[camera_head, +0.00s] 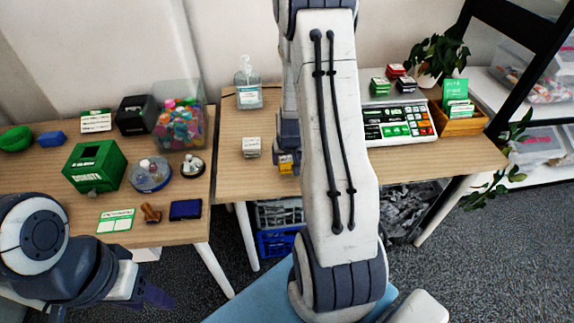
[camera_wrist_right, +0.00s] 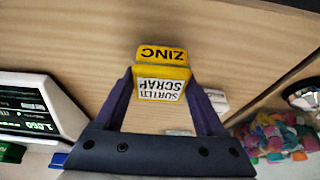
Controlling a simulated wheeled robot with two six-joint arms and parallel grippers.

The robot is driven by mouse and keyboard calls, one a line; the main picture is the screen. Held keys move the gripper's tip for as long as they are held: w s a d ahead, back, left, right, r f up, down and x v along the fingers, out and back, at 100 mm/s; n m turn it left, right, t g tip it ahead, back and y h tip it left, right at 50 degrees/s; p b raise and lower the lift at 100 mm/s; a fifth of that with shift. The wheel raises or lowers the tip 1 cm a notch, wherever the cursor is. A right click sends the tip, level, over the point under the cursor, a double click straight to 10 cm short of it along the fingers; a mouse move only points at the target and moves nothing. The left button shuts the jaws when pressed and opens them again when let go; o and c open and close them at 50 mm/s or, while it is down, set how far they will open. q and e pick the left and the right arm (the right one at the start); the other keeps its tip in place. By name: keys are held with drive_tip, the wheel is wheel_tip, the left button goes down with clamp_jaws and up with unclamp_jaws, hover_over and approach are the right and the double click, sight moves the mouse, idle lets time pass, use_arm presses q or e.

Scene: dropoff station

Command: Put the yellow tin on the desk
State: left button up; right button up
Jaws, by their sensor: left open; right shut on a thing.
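The yellow tin (camera_wrist_right: 162,72) has a white label and black "ZINC" lettering. My right gripper (camera_wrist_right: 163,92) is shut on it, one finger on each side. In the head view only a little of the tin (camera_head: 286,164) shows; my right arm hides the rest and most of that gripper. The tin is over the wooden top of the right-hand desk (camera_head: 232,178); I cannot tell whether it touches. My left gripper (camera_head: 150,295) is open and empty, low at the left, in front of the left table.
On the right-hand desk stand a small white-labelled box (camera_head: 251,147), a sanitizer bottle (camera_head: 248,88) and a keyed register (camera_head: 398,122). The left table (camera_head: 175,225) holds a green box (camera_head: 95,166), a clear bin (camera_head: 180,115) and small items.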

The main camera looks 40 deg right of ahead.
drive_tip(key=shift+f, duration=0.95)
